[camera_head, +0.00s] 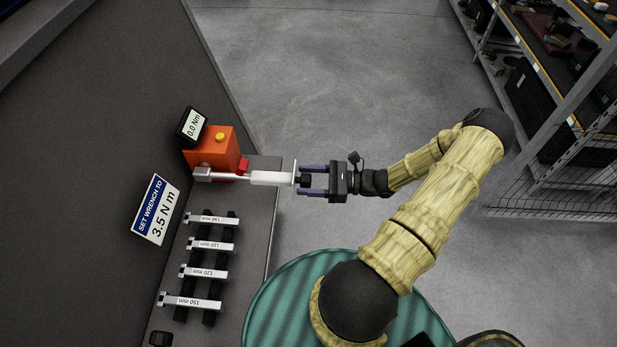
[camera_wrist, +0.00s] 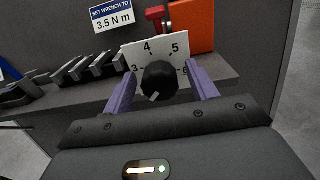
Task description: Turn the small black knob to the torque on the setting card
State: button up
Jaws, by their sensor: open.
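The small black knob (camera_wrist: 159,80) sits in front of a white dial plate (camera_wrist: 150,50) marked 3, 4, 5 and 6. A light pointer mark on the knob faces down and slightly left, away from the numbers. My gripper (camera_wrist: 160,88) is open, with one purple finger on each side of the knob; whether they touch it I cannot tell. In the head view my gripper (camera_head: 312,180) is at the handle end of the white wrench (camera_head: 270,178). The setting card (camera_head: 155,209) reads "SET WRENCH TO 3.5 N m" and also shows in the wrist view (camera_wrist: 111,15).
The wrench head rests by an orange tester (camera_head: 207,150) whose display (camera_head: 193,124) reads 0.0 Nm. A rack (camera_head: 208,285) holds several labelled bars on the grey bench. A shelf unit (camera_head: 560,90) stands at the far right. The floor between is clear.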

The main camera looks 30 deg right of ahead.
jog(key=shift+c, duration=0.5)
jog(key=c, duration=0.9)
jog(key=shift+m, duration=0.3)
jog(key=m+p, duration=0.2)
jog(key=m, duration=0.1)
jog(key=m+p, duration=0.1)
jog(key=m, duration=0.4)
jog(key=m+p, duration=0.1)
jog(key=m, duration=0.3)
jog(key=shift+m, duration=0.3)
jog(key=m, duration=0.4)
jog(key=shift+w+f+m, duration=0.1)
jog(key=shift+m, duration=0.3)
